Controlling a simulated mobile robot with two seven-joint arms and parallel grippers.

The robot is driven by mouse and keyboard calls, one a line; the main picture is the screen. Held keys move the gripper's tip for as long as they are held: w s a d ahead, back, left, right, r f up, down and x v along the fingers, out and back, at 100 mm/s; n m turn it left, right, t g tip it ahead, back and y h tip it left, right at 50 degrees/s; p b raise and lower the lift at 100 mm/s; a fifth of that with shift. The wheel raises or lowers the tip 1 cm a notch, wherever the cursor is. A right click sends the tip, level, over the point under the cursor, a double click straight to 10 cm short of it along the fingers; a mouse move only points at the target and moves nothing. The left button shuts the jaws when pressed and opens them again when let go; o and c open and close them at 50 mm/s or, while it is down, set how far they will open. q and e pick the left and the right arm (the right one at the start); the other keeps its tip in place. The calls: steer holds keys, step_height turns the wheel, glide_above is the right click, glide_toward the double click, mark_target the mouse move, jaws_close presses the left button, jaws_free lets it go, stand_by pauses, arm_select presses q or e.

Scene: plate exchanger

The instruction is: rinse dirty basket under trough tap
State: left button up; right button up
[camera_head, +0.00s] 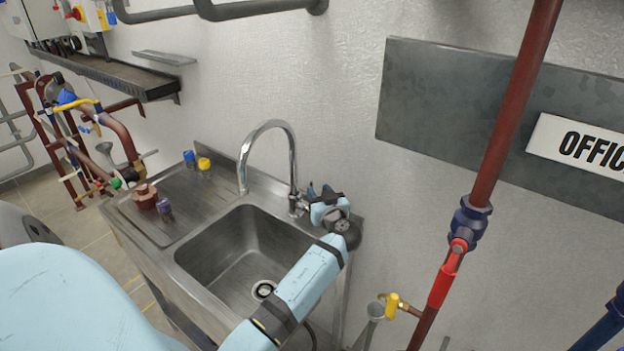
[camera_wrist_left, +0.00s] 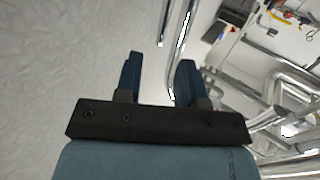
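A chrome gooseneck tap (camera_head: 292,160) arches over a steel sink basin (camera_head: 225,245). No water shows from its spout. A stepped reddish-brown piece (camera_head: 145,196) stands on the drainboard left of the basin; it may be the basket, but I cannot tell for sure. My left gripper (camera_head: 316,190) is beside the tap's base, at its right. Its fingers (camera_wrist_left: 157,80) are apart with nothing between them in the left wrist view; chrome pipe (camera_wrist_left: 180,35) shows beyond them. Whether it touches the tap is hidden. My right gripper is not in view.
A small purple can (camera_head: 165,209), a blue one (camera_head: 189,158) and a yellow one (camera_head: 204,163) stand on the drainboard (camera_head: 185,190). A red-brown pipe (camera_head: 510,110) with a red-handled valve (camera_head: 445,275) runs at the right. The basin is empty, its drain (camera_head: 263,289) partly visible.

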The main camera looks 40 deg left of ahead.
mark_target(312, 182)
arm_select(q)
steer(key=p+x, duration=0.1)
steer(key=x, duration=0.5)
jaws_close()
